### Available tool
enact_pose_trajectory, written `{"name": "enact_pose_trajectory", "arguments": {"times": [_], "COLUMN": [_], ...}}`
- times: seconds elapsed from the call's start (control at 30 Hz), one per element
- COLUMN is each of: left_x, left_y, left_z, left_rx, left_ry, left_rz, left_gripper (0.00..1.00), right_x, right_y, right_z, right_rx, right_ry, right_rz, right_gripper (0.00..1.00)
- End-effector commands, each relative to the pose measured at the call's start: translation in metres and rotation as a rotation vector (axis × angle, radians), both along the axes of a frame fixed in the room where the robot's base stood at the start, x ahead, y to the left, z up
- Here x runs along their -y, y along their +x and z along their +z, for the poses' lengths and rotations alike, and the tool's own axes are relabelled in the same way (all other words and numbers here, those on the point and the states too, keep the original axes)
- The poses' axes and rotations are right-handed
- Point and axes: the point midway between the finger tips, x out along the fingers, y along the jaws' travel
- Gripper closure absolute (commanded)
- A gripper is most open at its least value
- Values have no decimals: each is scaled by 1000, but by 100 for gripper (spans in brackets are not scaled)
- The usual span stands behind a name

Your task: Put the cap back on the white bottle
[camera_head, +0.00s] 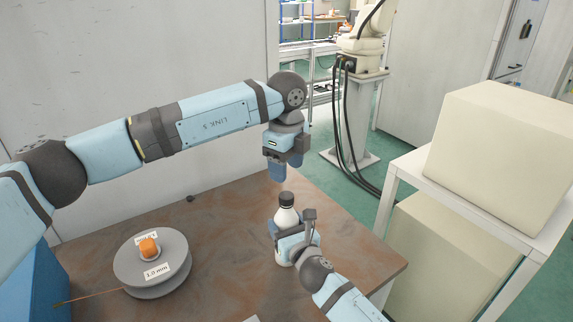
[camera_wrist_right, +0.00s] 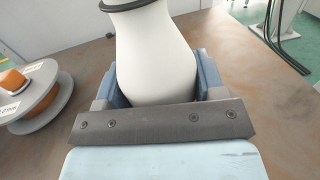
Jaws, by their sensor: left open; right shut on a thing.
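The white bottle (camera_head: 284,217) stands upright near the right part of the brown table. It also fills the middle of the right wrist view (camera_wrist_right: 155,55). A black cap (camera_head: 286,197) sits on top of its neck; I cannot tell how firmly it is seated. In the right wrist view only a dark ring at the neck shows, cut off by the top edge. My right gripper (camera_head: 284,235) is shut around the bottle's body. My left gripper (camera_head: 287,168) is open and empty, pointing down just above the cap, apart from it.
A grey wire spool (camera_head: 174,274) with an orange piece (camera_head: 149,248) on it lies on the table (camera_head: 225,205) at left. A small dark object (camera_head: 190,198) lies near the back edge. A white rack (camera_head: 480,212) with large boxes stands to the right.

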Motion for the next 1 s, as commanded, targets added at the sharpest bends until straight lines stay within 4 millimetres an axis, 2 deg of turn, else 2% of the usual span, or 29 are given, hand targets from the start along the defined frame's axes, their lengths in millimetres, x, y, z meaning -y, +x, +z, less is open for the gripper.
{"name": "enact_pose_trajectory", "arguments": {"times": [0.27,0.47,0.8,1.0], "left_x": [0,0,0,0], "left_y": [0,0,0,0], "left_z": [-5,-26,-74,-81], "left_rx": [-1,-2,-2,0], "left_ry": [0,1,1,0], "left_rz": [-2,-2,-3,-3], "left_gripper": [43,43,43,43], "right_x": [0,0,0,0], "right_y": [0,0,0,0], "right_z": [0,0,0,0], "right_rx": [0,0,0,0], "right_ry": [0,0,0,0], "right_rz": [0,0,0,0], "right_gripper": [100,100,100,100]}}
